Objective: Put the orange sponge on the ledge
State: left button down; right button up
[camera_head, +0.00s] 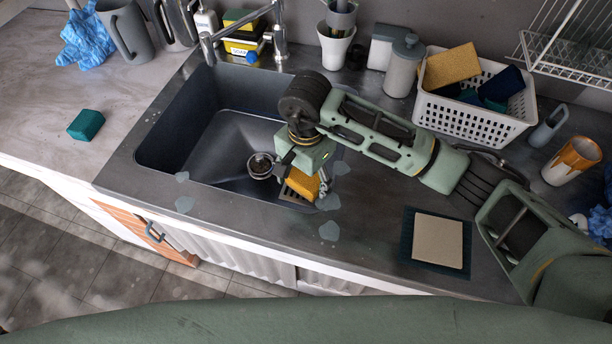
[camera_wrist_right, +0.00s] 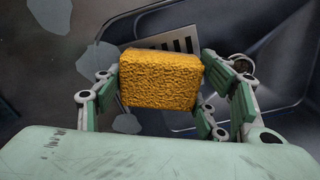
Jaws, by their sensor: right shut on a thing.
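The orange sponge (camera_head: 303,184) is between the fingers of my right gripper (camera_head: 306,180), over the front right part of the sink. In the right wrist view the sponge (camera_wrist_right: 158,80) fills the space between the green finger pads, and the gripper is shut on it. A pale slotted piece (camera_wrist_right: 170,41) shows partly behind the sponge; its slots also show below the sponge in the head view (camera_head: 295,197). I cannot tell whether the sponge touches it. I cannot tell for certain which surface is the ledge. My left gripper is not in view.
The sink basin (camera_head: 215,160) is open, with a drain (camera_head: 261,165). A faucet (camera_head: 279,40) stands behind it. A teal sponge (camera_head: 86,124) lies on the left counter. A white basket (camera_head: 465,118) and a painted cup (camera_head: 571,160) stand right. A beige square (camera_head: 437,241) lies on a dark mat.

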jog(key=shift+f, duration=0.6)
jog(key=shift+f, duration=0.1)
jog(key=shift+f, duration=0.15)
jog(key=o, duration=0.8)
